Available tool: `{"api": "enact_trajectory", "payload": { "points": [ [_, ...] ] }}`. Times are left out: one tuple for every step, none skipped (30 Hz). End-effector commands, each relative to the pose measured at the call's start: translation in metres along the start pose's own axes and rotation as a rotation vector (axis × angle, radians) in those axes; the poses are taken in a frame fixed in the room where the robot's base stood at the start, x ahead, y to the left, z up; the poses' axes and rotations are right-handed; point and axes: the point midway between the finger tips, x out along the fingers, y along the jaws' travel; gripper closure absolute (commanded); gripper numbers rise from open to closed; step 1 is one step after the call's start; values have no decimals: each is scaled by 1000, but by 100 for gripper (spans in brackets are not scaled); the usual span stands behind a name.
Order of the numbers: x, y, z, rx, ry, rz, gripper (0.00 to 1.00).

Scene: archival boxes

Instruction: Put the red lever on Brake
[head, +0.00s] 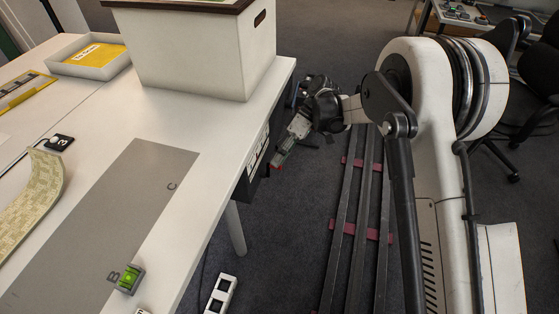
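My gripper (283,153) reaches down and left beside the right edge of the white table. Its fingers are small and seen from behind, so I cannot tell whether they are open or shut. A small red spot (275,164) shows right at the fingertips. It may be the red lever or part of the gripper; I cannot tell. A dark panel (249,183) with white labels hangs under the table edge, just left of the fingertips. Its labels, including any Brake mark, are too small to read, and the table partly hides it.
A white archival box (190,55) stands on the white table (215,142). A grey strip (105,225) marked B and C bears a green-lit block (131,279). A grey tray (92,58) sits far left. Floor rails (352,220) run right of the table. A white block (220,294) lies low.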

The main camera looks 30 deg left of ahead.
Motion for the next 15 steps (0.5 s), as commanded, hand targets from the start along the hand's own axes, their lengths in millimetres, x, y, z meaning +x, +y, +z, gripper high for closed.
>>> {"api": "enact_trajectory", "payload": {
  "points": [
    [-6, -6, -2, 0, 0, 0, 68],
    [-9, -9, -4, 0, 0, 0, 68],
    [-14, -14, -6, 0, 0, 0, 68],
    [-18, -18, -8, 0, 0, 0, 68],
    [-22, -22, -9, 0, 0, 0, 68],
    [-27, -27, -12, 0, 0, 0, 68],
    [-31, -30, -13, 0, 0, 0, 68],
    [-35, -34, -15, 0, 0, 0, 68],
    [-39, -38, -17, 0, 0, 0, 68],
    [-42, -41, -18, 0, 0, 0, 68],
    [-45, -44, -19, 0, 0, 0, 68],
    [-49, -48, -21, 0, 0, 0, 68],
    [-52, -50, -22, 0, 0, 0, 68],
    [-54, -52, -23, 0, 0, 0, 68],
    [-56, -54, -24, 0, 0, 0, 68]
  ]
}}
